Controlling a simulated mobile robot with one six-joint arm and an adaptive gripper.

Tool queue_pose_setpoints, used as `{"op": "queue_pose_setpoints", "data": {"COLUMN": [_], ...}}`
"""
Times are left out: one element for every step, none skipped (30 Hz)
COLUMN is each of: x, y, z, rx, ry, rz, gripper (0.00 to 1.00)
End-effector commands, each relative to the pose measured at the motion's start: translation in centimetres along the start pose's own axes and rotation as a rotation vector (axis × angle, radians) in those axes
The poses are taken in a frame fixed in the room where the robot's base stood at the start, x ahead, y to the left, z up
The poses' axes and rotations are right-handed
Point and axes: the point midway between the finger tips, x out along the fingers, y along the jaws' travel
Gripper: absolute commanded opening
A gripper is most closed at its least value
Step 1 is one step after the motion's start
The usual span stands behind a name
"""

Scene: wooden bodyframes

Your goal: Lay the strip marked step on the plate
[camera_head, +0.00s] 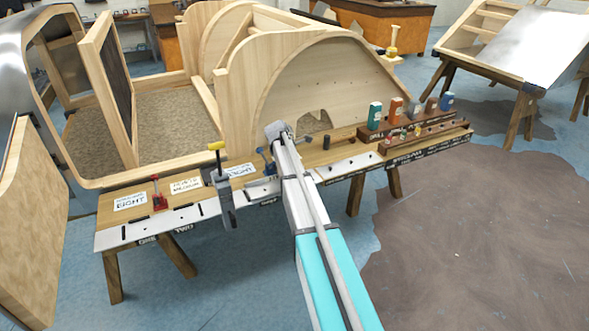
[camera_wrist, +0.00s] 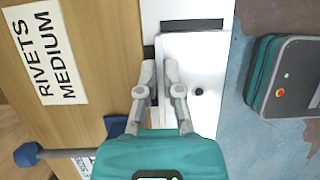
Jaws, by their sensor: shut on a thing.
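In the wrist view my gripper (camera_wrist: 158,66) is shut on the long edge of a pale flat strip (camera_wrist: 205,62), one finger on each side of that edge. The strip has a dark round hole and lies over or just above the white plate (camera_wrist: 185,8), which shows a dark slot; I cannot tell if they touch. No step marking is readable. In the head view the pale slotted plate (camera_head: 135,237) runs along the bench's front edge. My arm hides the gripper and the held strip there.
A grey clamp with a yellow handle (camera_head: 218,172) and a small red clamp (camera_head: 158,194) stand on the bench left of my arm. A blue clamp (camera_head: 267,162) is close beside it. Wooden bodyframes (camera_head: 300,80) rise behind. A bottle rack (camera_head: 410,128) stands right.

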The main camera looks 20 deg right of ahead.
Motion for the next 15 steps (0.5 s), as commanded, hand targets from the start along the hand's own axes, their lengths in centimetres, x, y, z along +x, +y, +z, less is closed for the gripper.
{"op": "queue_pose_setpoints", "data": {"x": [0.09, 0.12, 0.16, 0.19, 0.21, 0.25, 0.28, 0.31, 0.35, 0.37, 0.40, 0.44, 0.47, 0.49, 0.52], "y": [0.00, 0.00, 0.00, 0.00, 0.00, 0.00, 0.00, 0.01, 0.01, 0.01, 0.01, 0.01, 0.01, 0.01, 0.01], "z": [-0.04, -0.06, -0.07, -0.08, -0.10, -0.11, -0.13, -0.14, -0.16, -0.17, -0.18, -0.20, -0.21, -0.23, -0.24], "rx": [0.000, 0.000, 0.000, 0.000, 0.000, 0.000, 0.000, 0.000, 0.000, 0.000, 0.000, 0.000, 0.000, 0.000, 0.000], "ry": [0.000, 0.000, 0.000, 0.000, 0.000, 0.000, 0.000, 0.000, 0.000, 0.000, 0.000, 0.000, 0.000, 0.000, 0.000], "rz": [0.000, 0.000, 0.000, 0.000, 0.000, 0.000, 0.000, 0.000, 0.000, 0.000, 0.000, 0.000, 0.000, 0.000, 0.000], "gripper": [0.00, 0.00, 0.00, 0.00, 0.00, 0.00, 0.00, 0.00, 0.00, 0.00, 0.00, 0.00, 0.00, 0.00, 0.00]}}
